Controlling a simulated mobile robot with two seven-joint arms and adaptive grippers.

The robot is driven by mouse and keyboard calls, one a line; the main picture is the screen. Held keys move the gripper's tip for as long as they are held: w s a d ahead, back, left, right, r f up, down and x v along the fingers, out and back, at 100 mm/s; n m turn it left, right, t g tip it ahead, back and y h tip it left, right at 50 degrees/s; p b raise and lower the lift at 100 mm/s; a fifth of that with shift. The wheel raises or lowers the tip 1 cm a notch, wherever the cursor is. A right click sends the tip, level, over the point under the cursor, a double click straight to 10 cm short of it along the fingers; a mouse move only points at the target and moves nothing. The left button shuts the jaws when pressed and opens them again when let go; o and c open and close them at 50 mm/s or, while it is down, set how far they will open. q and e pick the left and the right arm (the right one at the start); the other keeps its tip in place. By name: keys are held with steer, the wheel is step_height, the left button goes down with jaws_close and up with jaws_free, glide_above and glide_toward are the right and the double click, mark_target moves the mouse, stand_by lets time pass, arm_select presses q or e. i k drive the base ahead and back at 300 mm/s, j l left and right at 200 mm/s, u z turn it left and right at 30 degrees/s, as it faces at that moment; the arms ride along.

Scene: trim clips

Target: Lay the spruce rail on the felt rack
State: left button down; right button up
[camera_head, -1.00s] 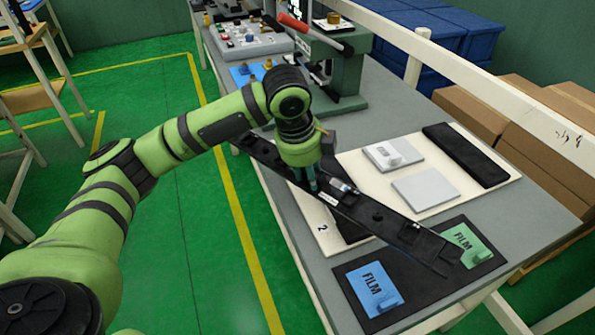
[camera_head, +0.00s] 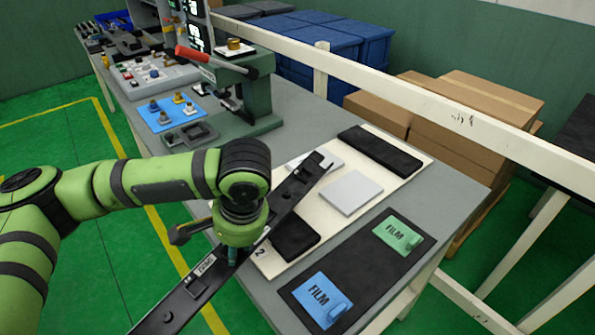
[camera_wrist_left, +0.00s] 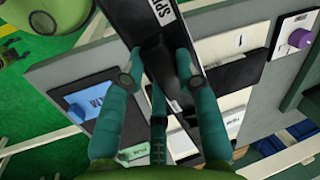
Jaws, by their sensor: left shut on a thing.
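The spruce rail is the long black rail (camera_head: 192,284) in my left gripper (camera_head: 232,258). It runs from the bottom left up to the right, above the table's near edge, and its lower end reaches out over the floor. In the left wrist view, the rail (camera_wrist_left: 142,14) shows a label reading "SP", and the left gripper (camera_wrist_left: 163,75) is shut on it. A white board (camera_head: 268,264) with a dark pad near each end lies beneath and beside the rail. It may be the felt rack, but I cannot tell for sure. The rail partly covers it. My right gripper is out of view.
Grey blocks (camera_head: 350,192) sit on the white board. A green press (camera_head: 250,95) with a red handle stands behind. A cream railing (camera_head: 440,100) runs along the far side.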

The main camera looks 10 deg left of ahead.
mark_target(273, 185)
steer(key=k+j+z, duration=0.15)
steer(key=j, duration=0.2)
steer(key=k+j+z, duration=0.15)
steer(key=k+j, duration=0.15)
steer(key=i+j+z, duration=0.2)
steer(key=j, duration=0.2)
steer(key=i+j+z, duration=0.15)
steer(key=j, duration=0.2)
steer(key=i+j+z, duration=0.2)
steer(key=j, duration=0.2)
steer(key=j+z, duration=0.15)
steer(key=j, duration=0.3)
steer(key=i, duration=0.35)
